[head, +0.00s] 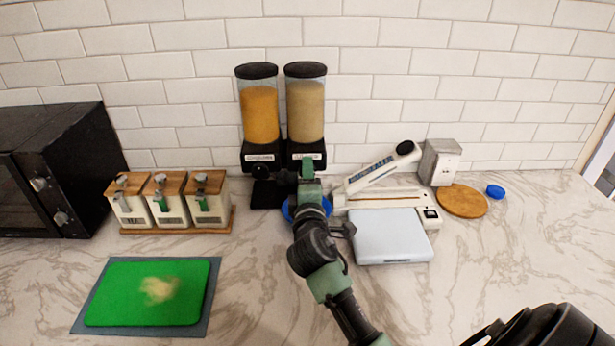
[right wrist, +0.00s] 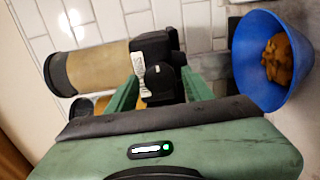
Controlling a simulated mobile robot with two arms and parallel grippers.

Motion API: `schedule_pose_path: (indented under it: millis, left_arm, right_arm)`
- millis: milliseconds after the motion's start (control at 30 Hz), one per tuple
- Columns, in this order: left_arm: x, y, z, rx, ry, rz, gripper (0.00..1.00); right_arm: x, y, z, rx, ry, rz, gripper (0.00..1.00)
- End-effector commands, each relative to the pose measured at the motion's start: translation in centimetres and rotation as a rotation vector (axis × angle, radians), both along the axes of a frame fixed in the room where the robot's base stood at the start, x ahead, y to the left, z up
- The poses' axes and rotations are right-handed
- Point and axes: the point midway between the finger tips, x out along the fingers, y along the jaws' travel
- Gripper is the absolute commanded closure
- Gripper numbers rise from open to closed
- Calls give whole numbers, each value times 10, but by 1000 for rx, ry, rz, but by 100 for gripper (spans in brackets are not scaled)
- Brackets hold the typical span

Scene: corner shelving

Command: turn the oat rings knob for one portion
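Two cereal dispensers stand against the tiled wall. The right one (head: 305,110) holds beige cereal; the left one (head: 259,115) holds orange cereal. Their labels are too small to read surely. My right gripper (head: 306,172) is at the front of the right dispenser. My left gripper is out of view.
Three canisters (head: 166,203) and a black oven (head: 58,170) stand at left. A green board (head: 150,291) lies in front. A white device (head: 390,236) is right of my arm, with a metal box (head: 440,162), round wooden board (head: 462,200) and blue lid (head: 495,191) beyond.

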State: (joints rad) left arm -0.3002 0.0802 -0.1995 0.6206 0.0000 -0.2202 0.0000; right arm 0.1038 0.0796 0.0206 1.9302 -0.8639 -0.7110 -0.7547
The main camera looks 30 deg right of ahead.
Motion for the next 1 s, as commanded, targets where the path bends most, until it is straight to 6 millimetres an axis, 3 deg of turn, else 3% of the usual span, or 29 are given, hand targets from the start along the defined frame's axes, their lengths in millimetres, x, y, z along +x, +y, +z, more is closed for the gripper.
schedule_pose_path:
  millis: [367, 800, 1000]
  left_arm:
    - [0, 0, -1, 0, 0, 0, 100]
    - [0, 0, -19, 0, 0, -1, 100]
    - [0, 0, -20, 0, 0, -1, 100]
  right_arm:
    - [-2, 2, -1, -1, 1, 0, 40]
    - [-58, 36, -3, 1, 1, 0, 40]
    - [-67, 41, 0, -1, 1, 0, 40]
